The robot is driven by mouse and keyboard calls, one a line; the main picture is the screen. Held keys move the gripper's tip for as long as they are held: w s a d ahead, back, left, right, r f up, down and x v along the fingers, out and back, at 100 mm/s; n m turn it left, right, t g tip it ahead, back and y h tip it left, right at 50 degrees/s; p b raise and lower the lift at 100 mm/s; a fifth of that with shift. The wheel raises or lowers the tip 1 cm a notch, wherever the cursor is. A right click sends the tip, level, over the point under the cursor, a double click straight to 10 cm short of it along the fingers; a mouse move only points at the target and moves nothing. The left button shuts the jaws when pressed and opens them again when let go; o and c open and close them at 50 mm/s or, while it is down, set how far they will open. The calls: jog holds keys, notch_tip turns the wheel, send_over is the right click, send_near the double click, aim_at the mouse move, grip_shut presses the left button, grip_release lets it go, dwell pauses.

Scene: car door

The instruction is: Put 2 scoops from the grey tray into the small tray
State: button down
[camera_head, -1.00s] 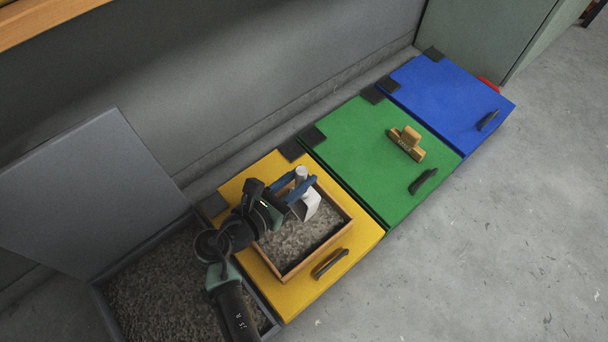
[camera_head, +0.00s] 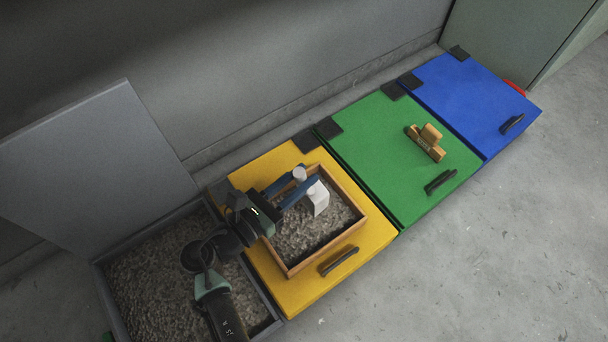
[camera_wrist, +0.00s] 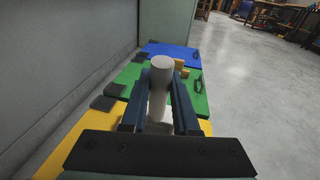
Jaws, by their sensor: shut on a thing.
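The grey tray (camera_head: 150,285) is an open grey bin full of gravel at the lower left, its grey lid (camera_head: 95,175) tipped back against the wall. The small tray (camera_head: 292,272) is a wooden-rimmed box with gravel in it, standing on a yellow lid (camera_head: 300,299). My gripper (camera_head: 297,183) is over the small tray, shut on the pale handle of a white scoop (camera_head: 318,198). The scoop's handle also shows between the fingers in the wrist view (camera_wrist: 162,75). Whether gravel is in the scoop cannot be told.
A green lid (camera_head: 375,155) and a blue lid (camera_head: 465,95) lie shut to the right, each with a black handle. A wooden brush-like object (camera_head: 427,143) lies on the green lid. A grey wall runs behind; bare concrete floor (camera_head: 500,260) lies in front.

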jog(key=shift+s+a+f+t+h+b, duration=0.2)
jog(key=shift+s+a+t+h+b, duration=0.3)
jog(key=shift+a+b, duration=0.35)
jog(key=shift+s+a+f+t+h+b, duration=0.2)
jog(key=shift+s+a+t+h+b, duration=0.1)
jog(key=shift+s+a+t+b, duration=0.5)
jog(key=shift+w+d, duration=0.1)
jog(key=shift+w, duration=0.1)
dwell(1.0)
jog(key=shift+g, duration=0.4)
notch_tip(320, 180, up, 5)
jog(key=p, duration=0.5)
